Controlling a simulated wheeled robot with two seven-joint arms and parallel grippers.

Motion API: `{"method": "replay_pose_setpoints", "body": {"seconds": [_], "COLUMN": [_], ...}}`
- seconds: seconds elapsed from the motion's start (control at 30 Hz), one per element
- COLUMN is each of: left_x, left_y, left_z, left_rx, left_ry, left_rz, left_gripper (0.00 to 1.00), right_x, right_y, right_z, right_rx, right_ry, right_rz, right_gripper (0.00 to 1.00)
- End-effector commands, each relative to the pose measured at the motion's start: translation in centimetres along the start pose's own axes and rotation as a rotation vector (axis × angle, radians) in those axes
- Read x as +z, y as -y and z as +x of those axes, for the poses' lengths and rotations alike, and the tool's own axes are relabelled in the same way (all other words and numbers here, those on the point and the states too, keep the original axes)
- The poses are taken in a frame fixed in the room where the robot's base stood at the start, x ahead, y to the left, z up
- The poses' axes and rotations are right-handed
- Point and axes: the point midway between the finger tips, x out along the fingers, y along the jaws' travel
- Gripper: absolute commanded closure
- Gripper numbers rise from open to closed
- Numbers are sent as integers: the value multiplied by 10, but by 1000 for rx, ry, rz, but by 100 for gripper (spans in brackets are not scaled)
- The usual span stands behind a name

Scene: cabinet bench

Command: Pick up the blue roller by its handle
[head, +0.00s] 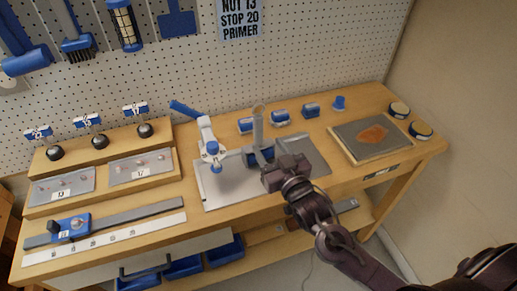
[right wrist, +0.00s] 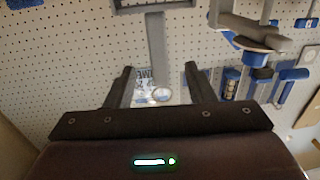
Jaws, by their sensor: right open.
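The blue roller (head: 27,60) hangs on the pegboard at the upper left in the head view. Its head lies across the bottom, with the handle rising and cut off by the frame edge. What looks like the same roller shows small at the right in the right wrist view (right wrist: 295,74), where the scene appears upside down. My right gripper (head: 285,172) is over the bench, in front of the grey post, far to the right of the roller. Its two fingers are apart and empty in the right wrist view (right wrist: 160,78). My left gripper is not in view.
A brush (head: 78,45), caged lamp (head: 125,25) and blue flat tool (head: 178,22) hang near the roller. Small stands (head: 90,138) are on the bench's left.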

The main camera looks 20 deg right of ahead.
Motion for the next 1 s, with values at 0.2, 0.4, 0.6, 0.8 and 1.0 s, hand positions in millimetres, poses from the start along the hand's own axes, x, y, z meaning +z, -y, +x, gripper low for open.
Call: {"method": "replay_pose_setpoints", "body": {"seconds": [0.2,0.4,0.6,0.8,1.0], "left_x": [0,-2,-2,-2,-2], "left_y": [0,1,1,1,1], "left_z": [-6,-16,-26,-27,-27], "left_rx": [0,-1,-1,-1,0], "left_ry": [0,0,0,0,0], "left_rz": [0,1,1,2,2], "left_gripper": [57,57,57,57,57], "right_x": [-4,-9,-10,-8,-7], "right_y": [0,-2,-2,-2,-2], "right_z": [20,41,70,78,77], "right_rx": [-2,-1,-2,-3,-3], "right_ry": [-16,-15,-12,-11,-11], "right_rz": [-2,-1,-1,0,-1], "right_gripper": [51,51,51,51,59]}}
